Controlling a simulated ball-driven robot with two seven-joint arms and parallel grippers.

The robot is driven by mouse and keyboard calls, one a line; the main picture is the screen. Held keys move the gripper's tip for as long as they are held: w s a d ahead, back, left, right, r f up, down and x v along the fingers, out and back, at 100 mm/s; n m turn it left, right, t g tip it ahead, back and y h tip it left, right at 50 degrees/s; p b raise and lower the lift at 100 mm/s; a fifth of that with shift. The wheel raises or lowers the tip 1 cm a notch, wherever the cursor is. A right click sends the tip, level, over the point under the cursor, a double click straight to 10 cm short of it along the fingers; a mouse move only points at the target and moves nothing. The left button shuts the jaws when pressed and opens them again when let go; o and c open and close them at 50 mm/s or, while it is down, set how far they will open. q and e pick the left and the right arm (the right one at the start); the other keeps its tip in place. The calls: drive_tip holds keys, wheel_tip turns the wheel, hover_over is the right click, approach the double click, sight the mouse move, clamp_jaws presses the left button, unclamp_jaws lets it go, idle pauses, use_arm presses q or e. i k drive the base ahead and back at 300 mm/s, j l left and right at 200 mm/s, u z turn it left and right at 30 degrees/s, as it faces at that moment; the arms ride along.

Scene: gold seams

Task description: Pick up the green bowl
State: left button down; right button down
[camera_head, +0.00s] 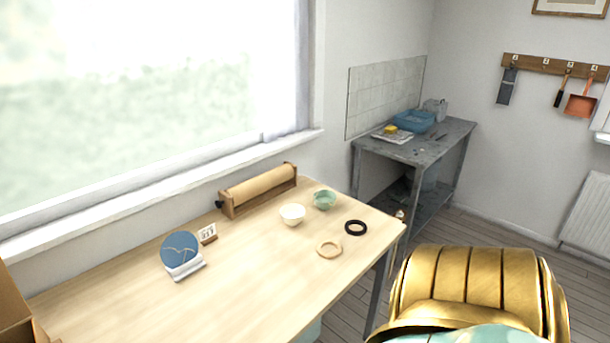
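The green bowl (324,200) stands upright on the light wooden table (240,275), near its far right corner. A white bowl (292,214) stands just to its left and a little nearer. The green bowl looks unobstructed. Neither of my grippers is in view. A large gold and pale green form fills the lower right and looks like part of my own body.
A paper roll holder (258,190) stands behind the bowls. A black ring (355,228) and a wooden ring (329,250) lie in front. A blue plate on a stand (180,252) and a small calendar (208,234) stand left. A grey workbench (425,148) is beyond.

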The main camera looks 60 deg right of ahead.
sight(325, 200)
drive_tip(key=z, duration=2.05)
